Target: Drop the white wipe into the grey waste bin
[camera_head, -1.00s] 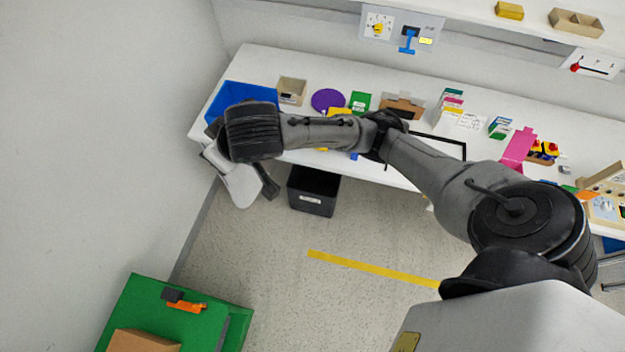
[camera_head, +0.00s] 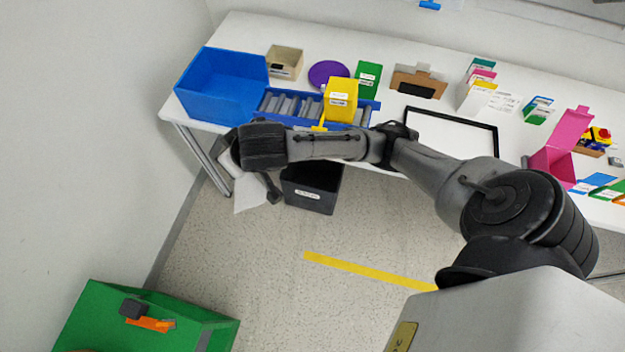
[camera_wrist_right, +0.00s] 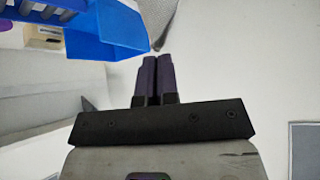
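The grey waste bin (camera_head: 312,190) shows dark grey with a pale label, on the floor under the table's front edge in the head view. My right gripper (camera_head: 252,190) is just left of it, below the dark wrist, beside a pale angular shape. I cannot tell whether that shape is the wipe or my gripper's own light body. In the wrist view my right gripper (camera_wrist_right: 157,62) has its two dark fingers together, with no cloth clearly visible between them. I cannot make out the white wipe for certain. My left gripper is out of view.
A large blue bin (camera_head: 220,85) stands on the table's left end, with a blue tray (camera_head: 272,105) and yellow box (camera_head: 341,100) beside it. A green crate (camera_head: 90,312) is at lower left. Speckled floor around a yellow tape strip (camera_head: 368,271) is open.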

